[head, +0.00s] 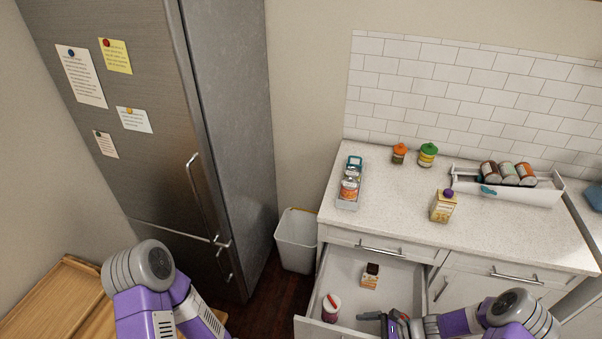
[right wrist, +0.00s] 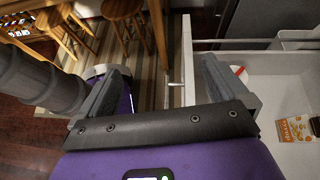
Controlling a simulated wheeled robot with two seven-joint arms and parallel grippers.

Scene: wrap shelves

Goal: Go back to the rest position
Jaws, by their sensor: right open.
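My right gripper (head: 372,317) is over the front right part of the pulled-out drawer (head: 345,262). In the right wrist view its two fingers (right wrist: 163,66) are spread wide, with nothing held between them. The drawer's front panel (right wrist: 188,50) shows in the gap between the fingers; I cannot tell whether they touch it. My left arm (head: 150,290) shows at the lower left of the head view, but its gripper is out of frame.
The counter (head: 390,205) holds a tray with bottles (head: 350,182), two spice jars (head: 427,154), a yellow carton (head: 443,206) and a white rack of cans (head: 508,185). A bin (head: 296,240) stands beside the fridge (head: 150,110). A wooden table (head: 50,300) is near my left arm.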

